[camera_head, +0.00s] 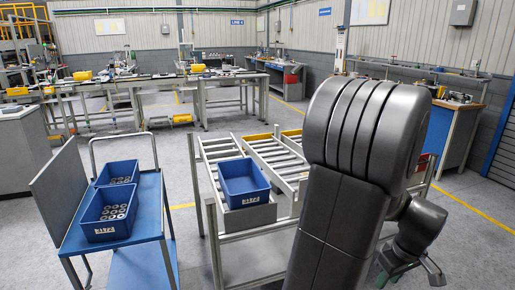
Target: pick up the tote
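A blue tote (244,186) with a white label stands on the roller rack in the middle, and it looks empty. Two more blue totes, a front one (107,229) and a back one (117,171), stand on the blue cart at the left with grey ring-shaped parts inside. My gripper (413,272) hangs at the lower right, apart from all the totes. It is small and dark there, and its fingers are not clear enough to tell open from shut.
The blue cart (145,221) has a grey side panel and a push handle. The roller rack (214,147) has several lanes with yellow ends. My arm covers the rack's right part. Workbenches (220,76) line the back. Grey floor shows between cart and rack.

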